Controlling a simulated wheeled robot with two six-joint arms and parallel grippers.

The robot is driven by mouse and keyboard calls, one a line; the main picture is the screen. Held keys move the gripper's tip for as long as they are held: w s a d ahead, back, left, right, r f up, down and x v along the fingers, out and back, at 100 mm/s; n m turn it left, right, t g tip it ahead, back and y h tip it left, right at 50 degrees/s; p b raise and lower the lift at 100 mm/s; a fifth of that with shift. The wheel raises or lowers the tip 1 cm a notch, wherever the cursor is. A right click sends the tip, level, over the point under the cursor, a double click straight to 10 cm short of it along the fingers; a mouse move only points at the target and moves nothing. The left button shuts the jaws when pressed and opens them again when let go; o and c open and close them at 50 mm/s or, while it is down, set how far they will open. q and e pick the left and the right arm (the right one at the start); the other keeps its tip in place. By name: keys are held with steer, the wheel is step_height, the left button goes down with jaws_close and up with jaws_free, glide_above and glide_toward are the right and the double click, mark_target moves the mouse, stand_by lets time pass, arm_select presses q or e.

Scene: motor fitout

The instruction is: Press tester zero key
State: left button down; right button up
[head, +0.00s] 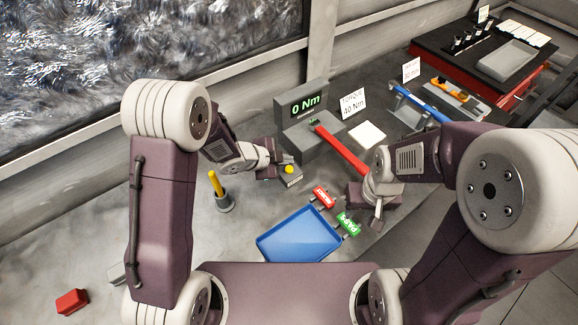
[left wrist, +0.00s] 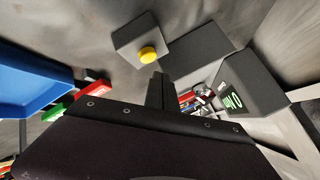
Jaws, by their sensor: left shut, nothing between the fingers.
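The torque tester (head: 303,108) is a grey block with a green "0 Nm" display; the display also shows in the left wrist view (left wrist: 231,99). The zero key is a yellow round button (head: 289,169) on a small grey box (head: 291,181) in front of the tester; it also shows in the left wrist view (left wrist: 148,54). My left gripper (head: 284,161) is shut and empty, right beside the key; contact cannot be told. A red-handled wrench (head: 342,150) runs from the tester towards my right gripper (head: 377,212), whose finger opening and hold are unclear.
A blue tray (head: 298,236) lies in front, beside red (head: 323,196) and green (head: 348,224) labelled pieces. A yellow-handled tool stands in a grey holder (head: 224,203). A "40 Nm" card (head: 353,102) stands behind the wrench. The table's left part is mostly clear.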

mark_target(286, 170)
arm_select(q)
step_height(286, 170, up, 4)
steer(key=p, duration=0.3)
steer(key=shift+r, duration=0.1)
stand_by(0.6)
